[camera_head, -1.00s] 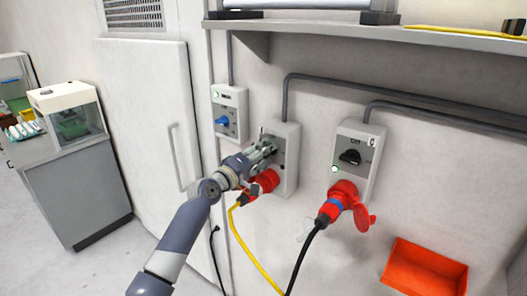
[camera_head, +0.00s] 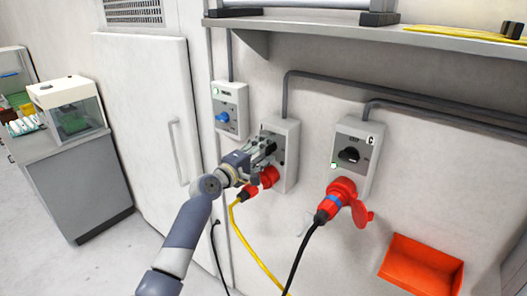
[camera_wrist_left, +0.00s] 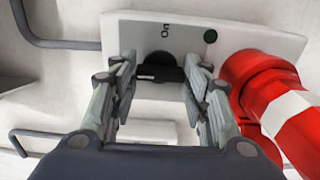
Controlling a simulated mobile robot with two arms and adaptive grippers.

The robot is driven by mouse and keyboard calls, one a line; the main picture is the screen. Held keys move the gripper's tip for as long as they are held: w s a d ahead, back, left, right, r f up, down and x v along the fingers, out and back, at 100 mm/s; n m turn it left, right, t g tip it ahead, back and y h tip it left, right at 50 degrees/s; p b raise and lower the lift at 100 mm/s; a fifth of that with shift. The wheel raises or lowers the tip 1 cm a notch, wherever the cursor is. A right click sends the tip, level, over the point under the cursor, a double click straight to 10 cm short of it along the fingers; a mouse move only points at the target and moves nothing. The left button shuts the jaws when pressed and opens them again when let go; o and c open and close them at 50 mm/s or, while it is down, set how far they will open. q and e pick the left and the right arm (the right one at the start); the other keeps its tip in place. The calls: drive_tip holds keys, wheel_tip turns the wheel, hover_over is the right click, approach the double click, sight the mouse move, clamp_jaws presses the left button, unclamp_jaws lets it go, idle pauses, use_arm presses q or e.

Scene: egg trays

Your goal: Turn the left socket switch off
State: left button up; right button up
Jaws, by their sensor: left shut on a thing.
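The left socket box (camera_head: 289,135) is a grey wall unit with a red plug (camera_head: 267,177) in its lower end. In the left wrist view its black rotary switch (camera_wrist_left: 161,67) sits between my fingers, with an "On" mark beside it and a dark green lamp (camera_wrist_left: 210,36) on the same face. My left gripper (camera_head: 268,150) is at the front of this box, shut on the switch; it also shows in the left wrist view (camera_wrist_left: 160,85). In the head view the gripper hides most of the switch. My right gripper is not in view.
A similar right socket box (camera_head: 373,165) with a black knob and red plug (camera_head: 340,197) stands beside it. A small box with a blue knob (camera_head: 222,117) is on the left. A shelf (camera_head: 380,37) juts out above. Yellow and black cables hang below.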

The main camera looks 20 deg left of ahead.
use_arm(q)
drive_tip(key=o, duration=1.1)
drive_tip(key=shift+c, duration=0.2)
drive_tip(key=v, duration=1.2)
drive_tip(key=shift+f, duration=0.1)
